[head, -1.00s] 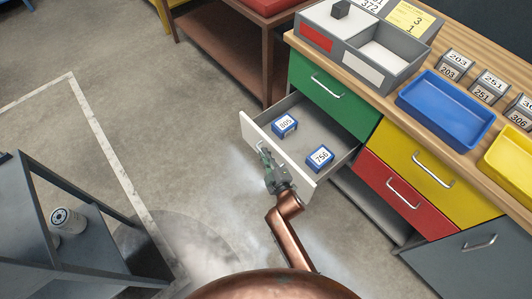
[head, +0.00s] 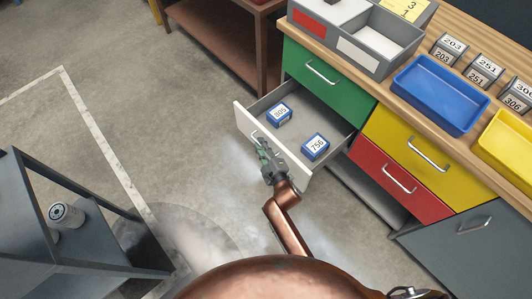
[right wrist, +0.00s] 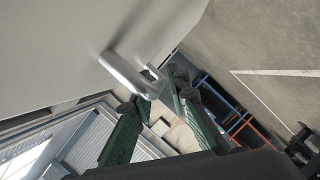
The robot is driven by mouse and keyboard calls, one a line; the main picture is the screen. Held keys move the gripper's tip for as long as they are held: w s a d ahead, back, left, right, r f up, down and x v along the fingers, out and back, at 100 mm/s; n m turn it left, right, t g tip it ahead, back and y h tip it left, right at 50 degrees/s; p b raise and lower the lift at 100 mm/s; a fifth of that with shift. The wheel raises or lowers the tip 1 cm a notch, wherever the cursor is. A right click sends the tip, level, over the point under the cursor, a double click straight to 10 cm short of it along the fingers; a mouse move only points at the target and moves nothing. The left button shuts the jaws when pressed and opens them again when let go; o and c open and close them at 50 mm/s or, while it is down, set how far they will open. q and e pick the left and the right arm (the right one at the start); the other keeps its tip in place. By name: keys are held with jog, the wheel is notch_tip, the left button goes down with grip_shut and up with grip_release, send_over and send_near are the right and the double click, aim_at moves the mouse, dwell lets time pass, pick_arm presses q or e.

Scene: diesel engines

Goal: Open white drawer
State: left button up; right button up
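The white drawer (head: 276,143) stands pulled out below the green drawer in the head view. Its front faces my right arm. Two blue boxes labelled 805 (head: 278,114) and 756 (head: 316,147) lie inside it. My right gripper (head: 262,143) is at the drawer's front, by its metal handle (head: 254,135). In the right wrist view the handle (right wrist: 128,74) reaches the tips of the green fingers (right wrist: 162,84). The fingers are apart with a gap between them; no firm grip on the handle shows. My left gripper is out of view.
The green (head: 322,82), yellow (head: 418,150) and red (head: 400,186) drawers are shut. Blue (head: 440,96) and yellow bins stand on the worktop. A grey shelf with a white canister (head: 66,215) stands at left. Open floor lies left of the drawer.

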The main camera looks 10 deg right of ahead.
jog(key=v, duration=1.1)
jog(key=shift+s, duration=0.15)
jog(key=shift+d, duration=0.1)
